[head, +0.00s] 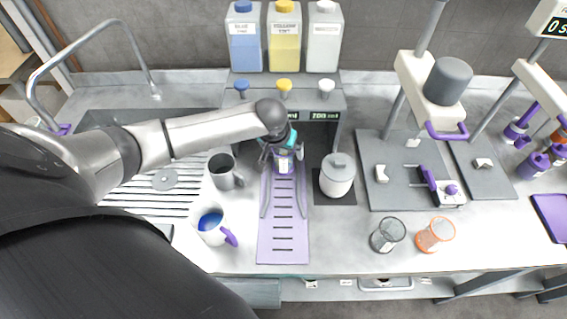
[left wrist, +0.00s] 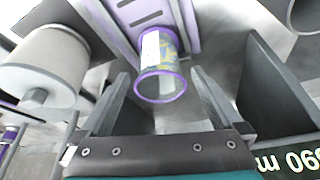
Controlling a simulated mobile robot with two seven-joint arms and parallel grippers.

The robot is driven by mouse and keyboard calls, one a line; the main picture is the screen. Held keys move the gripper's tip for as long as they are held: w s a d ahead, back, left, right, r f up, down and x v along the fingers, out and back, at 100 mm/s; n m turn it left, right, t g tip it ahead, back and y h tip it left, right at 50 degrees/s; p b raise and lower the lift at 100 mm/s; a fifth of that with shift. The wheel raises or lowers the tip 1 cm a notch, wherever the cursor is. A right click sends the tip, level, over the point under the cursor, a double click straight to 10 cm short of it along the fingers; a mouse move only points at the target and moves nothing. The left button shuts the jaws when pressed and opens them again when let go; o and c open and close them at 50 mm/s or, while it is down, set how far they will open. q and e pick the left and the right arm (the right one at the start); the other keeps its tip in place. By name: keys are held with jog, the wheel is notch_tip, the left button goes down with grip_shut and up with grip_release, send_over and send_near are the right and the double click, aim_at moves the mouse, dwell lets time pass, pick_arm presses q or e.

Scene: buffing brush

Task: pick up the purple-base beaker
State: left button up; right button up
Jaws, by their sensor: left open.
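The purple-base beaker (head: 284,165) stands on the purple slotted tray (head: 283,238) beneath the dispenser, partly hidden by my left gripper (head: 281,156). In the left wrist view the beaker (left wrist: 161,67) shows a purple rim, a white label and yellow and blue colouring inside. My left gripper (left wrist: 160,80) is open there, its fingers on either side of the beaker's near end, with gaps visible. I cannot tell how deep the beaker sits between them. My right gripper is not in view.
A white lidded pot (head: 337,178) stands close on the right, a grey mug (head: 223,172) on the left. A white mug (head: 211,227) with blue contents, a grey-rimmed beaker (head: 387,235) and an orange-rimmed beaker (head: 435,235) stand nearer the front. The dispenser (head: 338,101) stands behind.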

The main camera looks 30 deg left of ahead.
pick_arm(q)
grip_shut()
dwell(0.8)
